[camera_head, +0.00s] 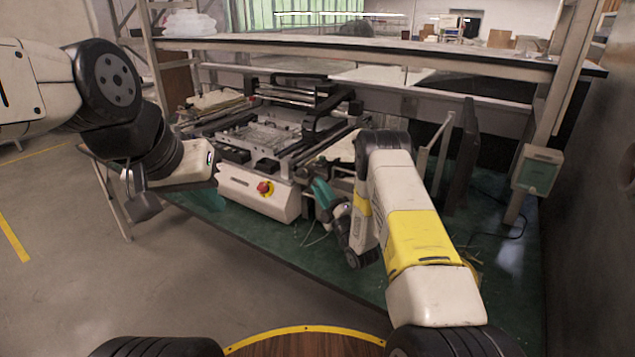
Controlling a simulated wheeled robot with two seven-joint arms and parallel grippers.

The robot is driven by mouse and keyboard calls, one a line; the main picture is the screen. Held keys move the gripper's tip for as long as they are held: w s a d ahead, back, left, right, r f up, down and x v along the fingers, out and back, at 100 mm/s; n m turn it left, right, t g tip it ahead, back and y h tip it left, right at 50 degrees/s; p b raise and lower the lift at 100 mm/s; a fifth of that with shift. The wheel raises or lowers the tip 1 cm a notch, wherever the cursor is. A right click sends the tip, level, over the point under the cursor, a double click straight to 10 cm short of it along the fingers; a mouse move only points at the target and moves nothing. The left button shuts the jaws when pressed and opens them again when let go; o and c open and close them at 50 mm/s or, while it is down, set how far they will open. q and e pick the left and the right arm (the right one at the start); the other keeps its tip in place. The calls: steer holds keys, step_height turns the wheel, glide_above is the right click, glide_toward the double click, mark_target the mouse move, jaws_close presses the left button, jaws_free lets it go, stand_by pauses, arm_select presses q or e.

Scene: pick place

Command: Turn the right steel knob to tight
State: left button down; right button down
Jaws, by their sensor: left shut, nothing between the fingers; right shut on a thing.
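A white and grey bench machine (250,190) stands on the green-topped table. My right gripper (322,188), with teal parts, is at the machine's right front edge. It is shut on a small part there, where the right steel knob would be. The part is hidden by the gripper and my forearm, so I cannot see its turn. No other steel knob can be made out clearly.
A shelf (450,62) spans above and behind. A dark upright panel (462,155) and a switch box (537,170) stand to the right.

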steer(key=c, duration=1.2)
jaws_free()
steer(key=shift+c, duration=0.2)
steer(key=shift+s+f, duration=0.1)
steer(key=v, duration=0.7)
steer(key=shift+o, duration=0.2)
steer(key=shift+s+f, duration=0.1)
